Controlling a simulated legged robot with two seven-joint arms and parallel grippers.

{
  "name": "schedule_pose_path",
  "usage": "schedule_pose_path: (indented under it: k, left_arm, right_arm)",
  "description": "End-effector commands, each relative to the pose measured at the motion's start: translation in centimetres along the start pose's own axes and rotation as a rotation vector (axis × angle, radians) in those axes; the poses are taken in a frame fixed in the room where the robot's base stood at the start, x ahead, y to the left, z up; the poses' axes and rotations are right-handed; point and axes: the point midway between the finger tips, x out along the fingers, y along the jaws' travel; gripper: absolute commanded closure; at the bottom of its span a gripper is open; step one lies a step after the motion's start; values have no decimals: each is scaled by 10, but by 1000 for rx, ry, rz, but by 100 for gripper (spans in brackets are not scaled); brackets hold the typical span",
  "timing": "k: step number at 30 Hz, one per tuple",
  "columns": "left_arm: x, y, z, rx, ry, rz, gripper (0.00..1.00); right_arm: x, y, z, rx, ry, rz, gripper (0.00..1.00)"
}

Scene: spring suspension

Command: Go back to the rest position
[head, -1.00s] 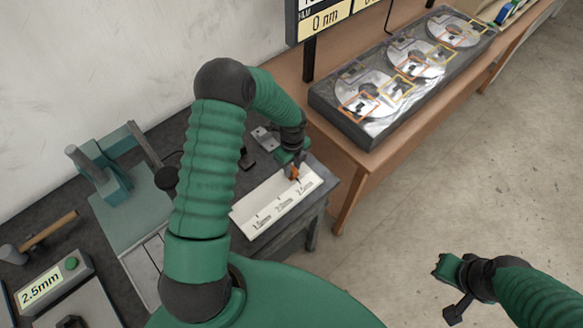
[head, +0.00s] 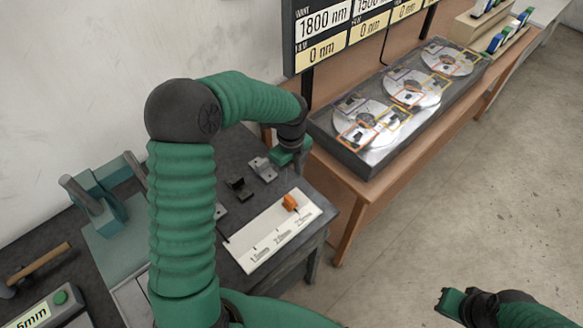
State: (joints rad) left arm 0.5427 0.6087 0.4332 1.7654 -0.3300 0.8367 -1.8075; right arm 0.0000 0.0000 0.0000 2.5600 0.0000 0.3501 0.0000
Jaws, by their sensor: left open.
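My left gripper (head: 289,160) hangs pointing down over the back right part of the dark workbench. It is open and holds nothing that I can see; its fingertips are small and partly hidden. An orange piece (head: 290,202) sits on the white marked strip (head: 262,240), near its 2.5mm end, below and apart from the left gripper. My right gripper (head: 447,303) is at the bottom right over the bare floor, away from any object. Its jaws look spread, with nothing between them.
Small metal and black parts (head: 238,187) lie behind the strip. A teal press (head: 98,205), a hammer (head: 42,265) and a labelled box (head: 50,308) are at left. A dark tray with discs (head: 350,168) stands on the brown table below a display board (head: 345,35). The right floor is clear.

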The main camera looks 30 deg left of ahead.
Motion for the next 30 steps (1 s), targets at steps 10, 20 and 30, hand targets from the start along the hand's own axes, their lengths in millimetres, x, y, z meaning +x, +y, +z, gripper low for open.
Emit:
schedule_pose_path:
  k: [10,20,30]
  left_arm:
    - [-33,-1,0,1,2,1,58]
    - [-32,-1,0,0,1,1,58]
    - [-4,46,-76,-803,-24,-90,58]
  right_arm:
    - [3,0,1,0,0,0,100]
    - [2,0,1,0,0,0,100]
    - [26,0,6,0,0,0,100]
